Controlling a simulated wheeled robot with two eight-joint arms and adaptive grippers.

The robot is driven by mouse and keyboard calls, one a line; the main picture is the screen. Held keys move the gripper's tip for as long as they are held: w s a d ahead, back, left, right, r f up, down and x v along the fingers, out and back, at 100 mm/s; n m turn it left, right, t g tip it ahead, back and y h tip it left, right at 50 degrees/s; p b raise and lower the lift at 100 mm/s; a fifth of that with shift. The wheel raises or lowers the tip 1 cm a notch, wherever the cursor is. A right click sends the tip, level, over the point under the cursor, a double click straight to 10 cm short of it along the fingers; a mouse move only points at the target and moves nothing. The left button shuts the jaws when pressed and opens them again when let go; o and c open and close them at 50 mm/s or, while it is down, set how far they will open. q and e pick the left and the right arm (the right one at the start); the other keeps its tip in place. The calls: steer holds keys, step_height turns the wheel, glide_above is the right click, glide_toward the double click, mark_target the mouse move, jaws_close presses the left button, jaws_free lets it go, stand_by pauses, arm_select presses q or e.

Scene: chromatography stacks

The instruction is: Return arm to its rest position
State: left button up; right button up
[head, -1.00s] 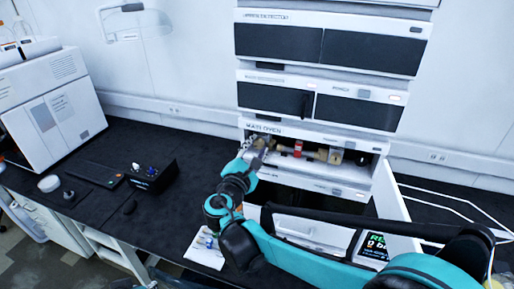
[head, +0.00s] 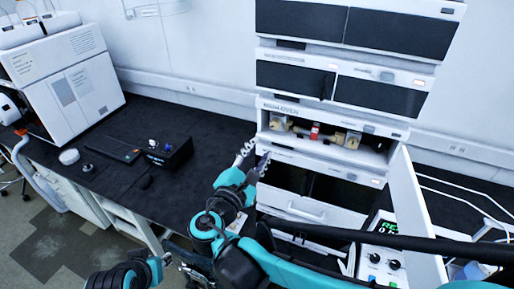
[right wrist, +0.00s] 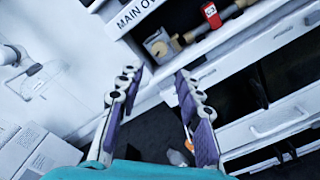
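My right gripper (head: 257,153) is in front of the left side of the oven module, just outside its open bay. In the right wrist view the two purple-padded fingers of the right gripper (right wrist: 160,76) stand apart with nothing between them. The right arm (head: 238,190) is teal and black and reaches in from the lower right.
The white oven module (head: 290,109) has an open bay holding a column with a red band (head: 315,131) between brass-coloured fittings. Its white door (head: 413,205) stands open at right. A black control box (head: 168,156) sits on the dark bench (head: 130,195), which has free room around it.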

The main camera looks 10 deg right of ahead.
steer(key=shift+f, duration=0.1)
steer(key=s+d+f+m+g+y+b, duration=0.25)
steer(key=s+d+f+m+b, duration=0.2)
steer(key=f, duration=0.55)
steer(key=s+d+f+m+g+y+b, duration=0.2)
steer(key=s+d+f+m+g+b, duration=0.25)
steer(key=f, duration=0.55)
steer(key=s+a+f+m+y+b, duration=0.2)
steer(key=s+f+m+y+b, duration=0.2)
steer(key=s+f+m, duration=0.3)
step_height(320, 180, down, 3)
steer(key=m+y, duration=0.1)
steer(key=m, duration=0.2)
steer(key=shift+m+g, duration=0.3)
steer(key=shift+g, duration=0.1)
steer(key=shift+y, duration=0.25)
